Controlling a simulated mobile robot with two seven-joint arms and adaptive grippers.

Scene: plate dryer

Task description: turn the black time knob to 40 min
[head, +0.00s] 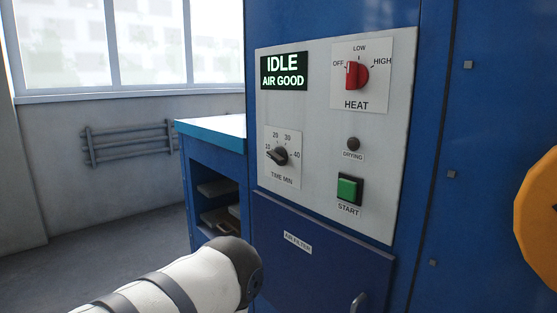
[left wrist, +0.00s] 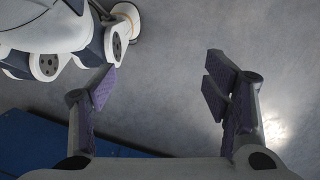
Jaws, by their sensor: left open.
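My right gripper is in neither view.
A red heat knob (head: 357,75), a green start button (head: 349,190) and a small dark drying lamp (head: 353,144) share the panel. The display (head: 284,71) reads "IDLE AIR GOOD". A blue bench (head: 212,132) stands left of the panel. An air filter door (head: 315,245) is below.

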